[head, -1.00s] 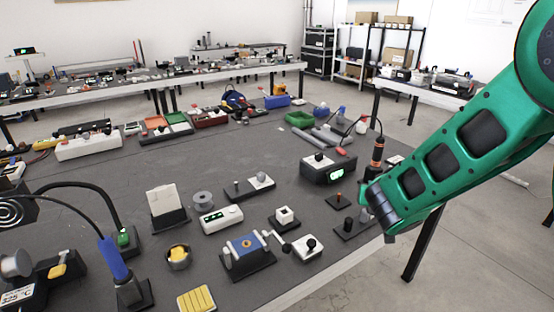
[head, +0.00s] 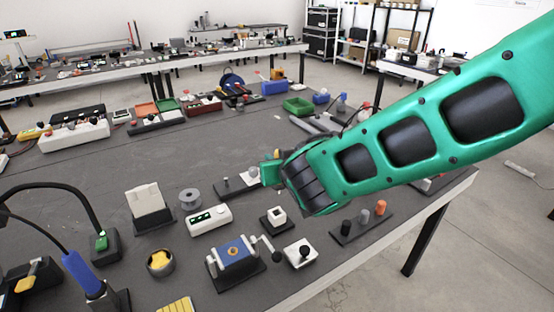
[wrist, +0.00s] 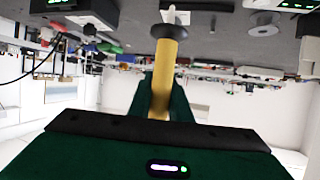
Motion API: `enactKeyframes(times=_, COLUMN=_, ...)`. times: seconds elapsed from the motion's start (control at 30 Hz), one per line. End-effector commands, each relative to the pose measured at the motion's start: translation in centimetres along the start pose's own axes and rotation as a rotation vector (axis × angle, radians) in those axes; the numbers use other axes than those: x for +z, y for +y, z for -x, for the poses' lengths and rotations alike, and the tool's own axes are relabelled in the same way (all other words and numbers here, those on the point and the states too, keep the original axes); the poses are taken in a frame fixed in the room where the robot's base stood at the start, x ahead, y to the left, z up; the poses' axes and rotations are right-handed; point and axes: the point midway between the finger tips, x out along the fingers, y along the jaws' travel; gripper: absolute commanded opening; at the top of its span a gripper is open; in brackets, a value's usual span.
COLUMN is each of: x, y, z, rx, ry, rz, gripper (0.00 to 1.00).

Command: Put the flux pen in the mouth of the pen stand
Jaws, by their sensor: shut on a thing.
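My gripper (head: 271,172) is over the middle of the table in the head view, its far end partly hidden behind my arm. In the wrist view my gripper (wrist: 155,88) is shut on a yellow pen-shaped thing (wrist: 165,70), with a dark collar and a white tip, which looks like the flux pen. The tip points away from my gripper. A small white block with a dark square top opening (head: 278,216), on a black base, may be the pen stand; I cannot be sure.
A white box with a green display (head: 209,220), a grey spool (head: 190,199), a blue cranked device (head: 234,254) and a white knobbed block (head: 300,253) stand close around. A rack with black, grey and orange pegs (head: 362,222) is at right. The table's left centre is clear.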

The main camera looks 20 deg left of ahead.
Motion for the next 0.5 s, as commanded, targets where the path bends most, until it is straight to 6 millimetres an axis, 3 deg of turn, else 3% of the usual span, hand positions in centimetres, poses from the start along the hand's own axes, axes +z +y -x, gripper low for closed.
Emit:
enactKeyframes(times=0.23, x=0.1, y=-0.8, z=0.2, rx=-0.009, ry=0.0, rz=0.003, gripper=0.0)
enactKeyframes(times=0.5, x=2.0, y=-0.5, z=-0.7, rx=-0.005, ry=-0.001, rz=0.002, gripper=0.0)
